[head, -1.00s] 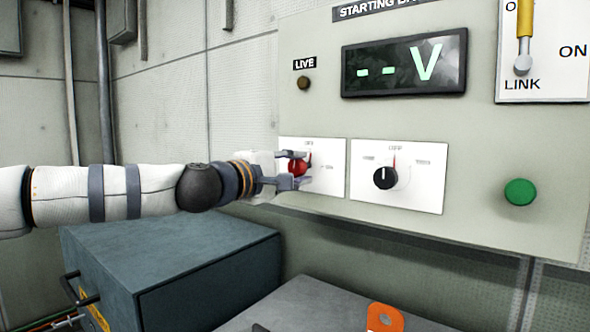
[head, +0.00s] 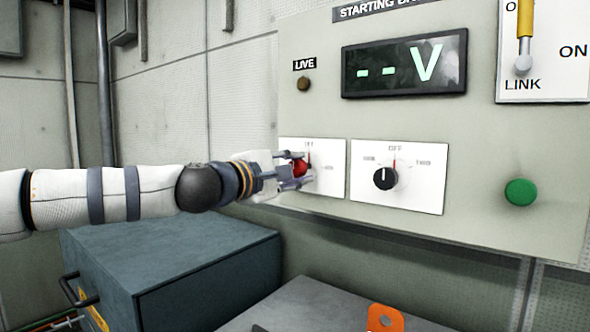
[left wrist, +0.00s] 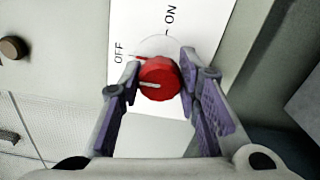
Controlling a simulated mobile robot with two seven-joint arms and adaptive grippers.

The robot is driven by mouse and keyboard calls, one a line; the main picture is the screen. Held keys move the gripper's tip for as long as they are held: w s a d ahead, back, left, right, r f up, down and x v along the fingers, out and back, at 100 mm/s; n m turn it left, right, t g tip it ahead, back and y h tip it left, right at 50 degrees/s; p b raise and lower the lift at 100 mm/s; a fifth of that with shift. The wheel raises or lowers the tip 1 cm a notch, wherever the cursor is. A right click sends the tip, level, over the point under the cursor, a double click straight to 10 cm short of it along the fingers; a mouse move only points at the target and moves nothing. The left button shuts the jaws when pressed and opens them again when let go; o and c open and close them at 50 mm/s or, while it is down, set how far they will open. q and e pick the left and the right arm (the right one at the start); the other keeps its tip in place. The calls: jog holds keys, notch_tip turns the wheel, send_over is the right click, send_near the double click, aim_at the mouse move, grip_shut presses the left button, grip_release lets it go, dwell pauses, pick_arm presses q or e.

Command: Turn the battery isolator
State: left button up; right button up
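The battery isolator is a red round knob (head: 299,168) on a white plate (head: 328,178), at the lower left of the grey panel. In the left wrist view the knob (left wrist: 158,79) has a white line that points left, roughly to the OFF side; ON is printed at the upper right. My left gripper (head: 293,170) has one finger on each side of the knob. In the left wrist view the fingers (left wrist: 160,68) stand apart around it, with what look like narrow gaps. Some of the knob is hidden behind the fingers in the head view. My right gripper is not in view.
A second plate with a black knob (head: 385,179) is just right of the isolator. A green button (head: 520,192), a voltage display (head: 404,63) and a yellow-handled switch (head: 524,40) are farther off. A dark blue box (head: 170,255) stands below my left arm.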

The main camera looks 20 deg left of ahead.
pick_arm(q)
jog(key=o, duration=0.4)
jog(key=v, duration=1.2)
